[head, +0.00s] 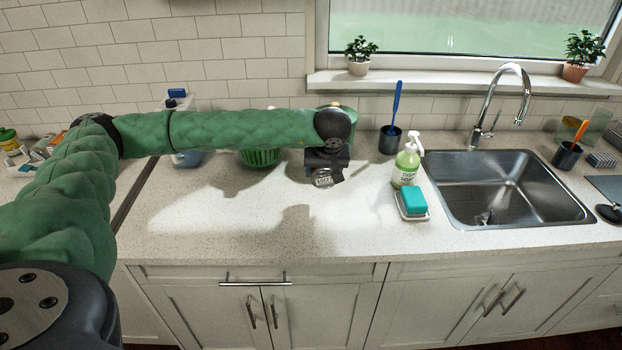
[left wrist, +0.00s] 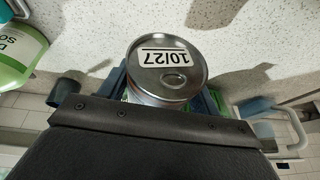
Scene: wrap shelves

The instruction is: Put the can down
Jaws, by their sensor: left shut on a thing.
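The can (head: 324,181) has a metal lid with a pull tab and a white label reading 10/27. My left gripper (head: 327,165) is shut on it over the counter, left of the soap bottle. In the left wrist view the can's lid (left wrist: 168,62) faces the camera and sticks out past the gripper's dark edge. Most of the can's side is hidden by the gripper. I cannot tell whether the can touches the counter (head: 250,222). My right gripper is not in view.
A green soap bottle (head: 407,162) and a teal sponge on a dish (head: 412,201) stand to the right, before the sink (head: 510,190). A dark cup with a blue brush (head: 391,140) and a green ribbed bowl (head: 260,156) are behind. The front counter is clear.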

